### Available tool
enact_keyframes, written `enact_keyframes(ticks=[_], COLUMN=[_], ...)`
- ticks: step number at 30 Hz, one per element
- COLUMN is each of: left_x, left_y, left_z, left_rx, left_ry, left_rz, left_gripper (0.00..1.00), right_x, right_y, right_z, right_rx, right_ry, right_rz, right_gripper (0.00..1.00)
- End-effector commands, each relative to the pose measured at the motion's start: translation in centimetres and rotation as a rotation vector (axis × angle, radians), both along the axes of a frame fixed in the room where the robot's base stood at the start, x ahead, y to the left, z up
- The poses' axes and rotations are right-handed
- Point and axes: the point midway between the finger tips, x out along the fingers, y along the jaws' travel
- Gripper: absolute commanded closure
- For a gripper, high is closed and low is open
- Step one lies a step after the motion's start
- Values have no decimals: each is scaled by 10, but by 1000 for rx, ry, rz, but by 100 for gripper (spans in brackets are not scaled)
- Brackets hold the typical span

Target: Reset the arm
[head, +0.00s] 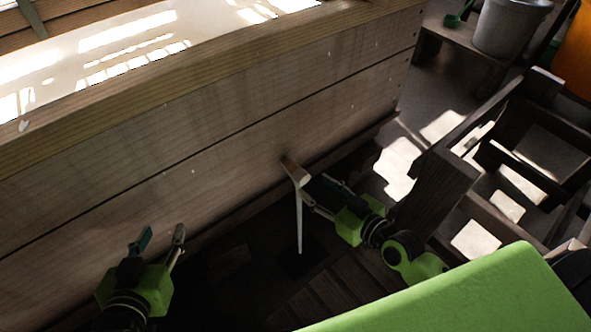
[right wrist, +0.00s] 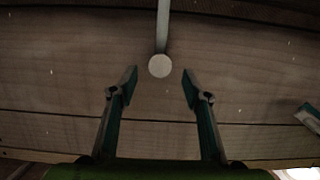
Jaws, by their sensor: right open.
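My right gripper (head: 316,188) is open in the head view, close to the wooden wall and just right of a peg. Its two fingers also show in the right wrist view (right wrist: 158,84), spread apart with nothing between their tips. The short wooden peg (head: 294,171) sticks out from the wall, and a thin pale strip (head: 299,222) hangs down from it. In the right wrist view the peg's round end (right wrist: 159,66) lies just beyond the gap between the fingertips. My left gripper (head: 163,238) is open and empty at the lower left, in front of the wall.
The plank wall (head: 220,130) of a raised wooden box runs across the view. A dark slatted wooden surface (head: 335,290) lies below. Wooden frame furniture (head: 445,185) stands at the right. A grey bucket (head: 508,28) and a green tool (head: 453,20) are at the upper right.

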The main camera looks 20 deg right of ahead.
Motion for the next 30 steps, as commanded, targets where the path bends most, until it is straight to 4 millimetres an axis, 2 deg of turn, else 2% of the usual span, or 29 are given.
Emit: enact_keyframes(ticks=[3,9,20,23,27,30], left_x=[0,0,0,0,0,0], left_y=[0,0,0,0,0,0], left_z=[0,0,0,0,0,0], left_rx=[0,0,0,0,0,0], left_ry=[0,0,0,0,0,0], left_rz=[0,0,0,0,0,0], left_gripper=[60,60,60,60,60,60], right_x=[-21,-42,-50,-51,-55,-56], right_y=[-8,-16,-17,-4,32,50], right_z=[5,12,15,18,28,38], right_rx=[-3,-2,-1,2,-11,-29], right_ry=[2,1,0,9,50,83], right_rz=[2,-1,0,12,31,20], right_gripper=[56,56,56,56,56,56])
